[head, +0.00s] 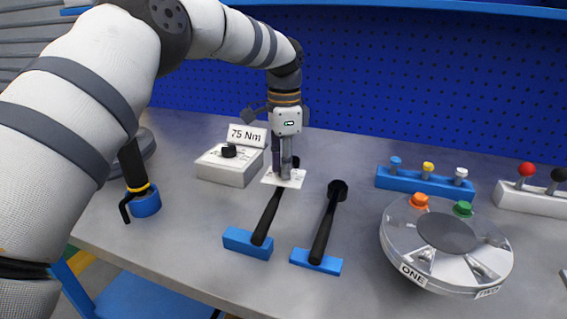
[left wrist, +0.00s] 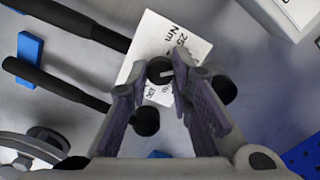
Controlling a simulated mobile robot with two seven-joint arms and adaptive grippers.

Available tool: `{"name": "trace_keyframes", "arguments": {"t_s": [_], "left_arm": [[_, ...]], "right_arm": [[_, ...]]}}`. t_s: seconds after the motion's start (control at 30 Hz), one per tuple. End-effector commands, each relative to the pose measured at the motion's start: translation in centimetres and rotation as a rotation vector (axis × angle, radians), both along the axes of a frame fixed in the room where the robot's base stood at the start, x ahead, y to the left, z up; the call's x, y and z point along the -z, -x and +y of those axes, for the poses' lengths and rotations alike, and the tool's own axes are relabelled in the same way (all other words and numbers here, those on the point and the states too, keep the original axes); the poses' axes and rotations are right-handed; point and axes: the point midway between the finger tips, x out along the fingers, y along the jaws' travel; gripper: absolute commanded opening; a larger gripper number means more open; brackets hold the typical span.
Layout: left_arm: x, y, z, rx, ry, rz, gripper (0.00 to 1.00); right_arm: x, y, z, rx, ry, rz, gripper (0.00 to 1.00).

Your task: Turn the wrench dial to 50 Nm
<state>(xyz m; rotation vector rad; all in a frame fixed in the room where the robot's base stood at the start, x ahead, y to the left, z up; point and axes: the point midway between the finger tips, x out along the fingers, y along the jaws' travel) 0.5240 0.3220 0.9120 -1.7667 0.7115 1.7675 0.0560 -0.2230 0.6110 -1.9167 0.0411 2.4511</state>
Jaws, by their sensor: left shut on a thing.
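A wrench with a black handle (head: 267,219) has a white scale plate (head: 291,182) near its far end. In the left wrist view the plate (left wrist: 147,38) reads "25 Nm", with more print partly hidden by the fingers. A small dark round dial (left wrist: 160,70) with a pale pointer mark sits on it. My left gripper (head: 285,170) points down over the plate, its fingertips (left wrist: 158,78) shut around the dial. In the head view the fingers hide the dial. My right gripper is not in view.
A second wrench (head: 326,226) lies close on the right, in a blue holder (head: 315,262). A round metal shell (head: 447,245) stands further right.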

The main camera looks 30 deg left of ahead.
Motion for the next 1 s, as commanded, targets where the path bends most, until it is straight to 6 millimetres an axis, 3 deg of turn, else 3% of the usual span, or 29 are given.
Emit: {"name": "trace_keyframes", "arguments": {"t_s": [0.4,0.97,1.0], "left_arm": [[0.05,-0.01,0.01,0.183,-0.002,0.001,0.00],[0.07,-0.01,0.01,0.212,-0.002,0.001,0.00],[0.07,-0.01,0.01,0.212,-0.002,0.001,0.23]], "right_arm": [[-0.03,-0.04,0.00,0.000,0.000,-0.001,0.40],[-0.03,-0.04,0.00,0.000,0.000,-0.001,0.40],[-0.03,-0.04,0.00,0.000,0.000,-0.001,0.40]]}}
